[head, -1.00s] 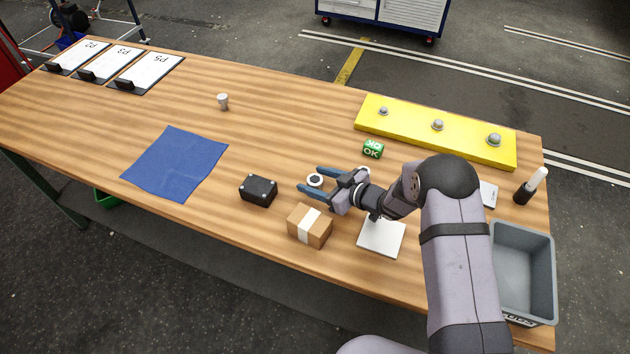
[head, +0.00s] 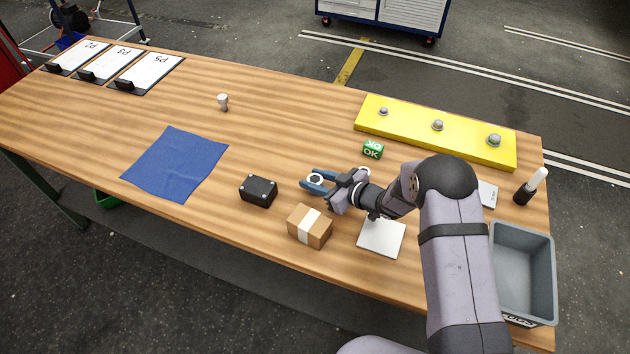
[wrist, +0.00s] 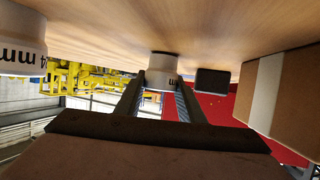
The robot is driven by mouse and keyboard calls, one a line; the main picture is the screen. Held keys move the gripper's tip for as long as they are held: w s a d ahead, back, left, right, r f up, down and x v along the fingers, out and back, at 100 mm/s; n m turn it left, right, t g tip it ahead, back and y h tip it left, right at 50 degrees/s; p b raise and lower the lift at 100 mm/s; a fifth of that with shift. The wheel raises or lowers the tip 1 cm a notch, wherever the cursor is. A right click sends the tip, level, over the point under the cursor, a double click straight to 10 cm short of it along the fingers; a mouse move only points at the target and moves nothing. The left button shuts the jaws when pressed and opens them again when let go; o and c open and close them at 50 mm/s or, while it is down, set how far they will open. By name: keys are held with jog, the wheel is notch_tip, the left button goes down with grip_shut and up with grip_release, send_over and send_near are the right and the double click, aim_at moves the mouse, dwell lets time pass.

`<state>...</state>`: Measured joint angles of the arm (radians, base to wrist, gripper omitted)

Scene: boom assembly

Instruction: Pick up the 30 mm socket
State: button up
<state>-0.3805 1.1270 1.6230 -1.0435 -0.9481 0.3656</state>
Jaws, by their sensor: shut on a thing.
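A short round socket with a white band (head: 316,179) stands on the wooden table between the blue fingers of my gripper (head: 318,182). The gripper is shut on it, one finger on each side. In the wrist view, whose picture is upside down, the same socket (wrist: 162,66) sits between the fingertips (wrist: 160,90), still against the table. Its label shows "mm", but I cannot read the number. A second white-banded socket (wrist: 22,38) is close by at the left edge of the wrist view, with its mm label partly cut off. A smaller socket (head: 223,101) stands alone farther back.
A black box (head: 258,190) and a cardboard box (head: 310,226) stand close to the gripper. A blue cloth (head: 175,163) lies left, a grey bin (head: 545,270) right.

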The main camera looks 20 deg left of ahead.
aim_at(315, 179)
jog(key=shift+r+b, duration=1.25)
jog(key=shift+r, duration=3.65)
